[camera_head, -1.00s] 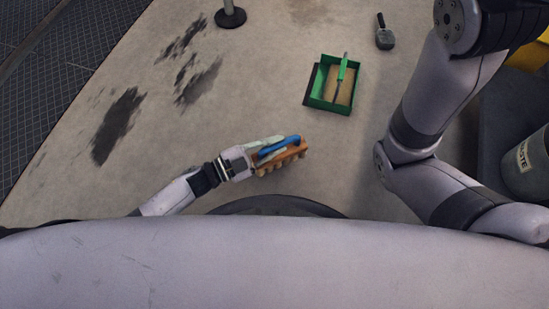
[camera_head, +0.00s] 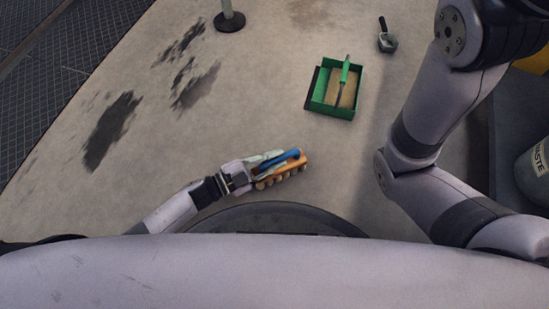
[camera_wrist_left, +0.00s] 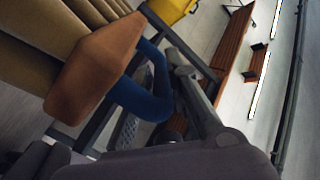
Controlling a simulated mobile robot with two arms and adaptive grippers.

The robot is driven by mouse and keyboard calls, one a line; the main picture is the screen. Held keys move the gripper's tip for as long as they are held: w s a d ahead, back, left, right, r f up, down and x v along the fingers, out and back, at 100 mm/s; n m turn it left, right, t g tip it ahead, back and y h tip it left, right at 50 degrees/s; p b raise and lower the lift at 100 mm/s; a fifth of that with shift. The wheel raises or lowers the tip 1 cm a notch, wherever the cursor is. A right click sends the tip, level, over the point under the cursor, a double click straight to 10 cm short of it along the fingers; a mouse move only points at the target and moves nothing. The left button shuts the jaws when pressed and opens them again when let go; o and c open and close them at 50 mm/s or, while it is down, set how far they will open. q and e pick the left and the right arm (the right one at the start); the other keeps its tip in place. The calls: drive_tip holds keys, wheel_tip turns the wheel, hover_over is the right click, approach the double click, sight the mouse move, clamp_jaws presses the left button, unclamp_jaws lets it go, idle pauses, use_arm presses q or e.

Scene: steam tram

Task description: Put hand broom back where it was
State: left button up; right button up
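The hand broom (camera_head: 279,174) has an orange block, pale bristles and a blue handle. My left gripper (camera_head: 270,161) is shut on the blue handle and holds the broom in front of my body, with the block to the right. In the left wrist view the orange block (camera_wrist_left: 95,68) and tan bristles (camera_wrist_left: 28,55) fill the upper left, and the blue handle (camera_wrist_left: 148,95) runs by the dark fingers. How high the broom is above the floor I cannot tell. My right arm (camera_head: 435,110) shows at the right; its gripper is out of view.
A green box (camera_head: 334,110) with a green-handled tool and a tan inside stands on the floor ahead. A small dark tool (camera_head: 387,41) lies beyond it. A post base (camera_head: 229,22) stands at the top. A waste bin (camera_head: 536,165) is at the right. Dark stains mark the left floor.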

use_arm(q)
drive_tip(key=o, duration=0.4)
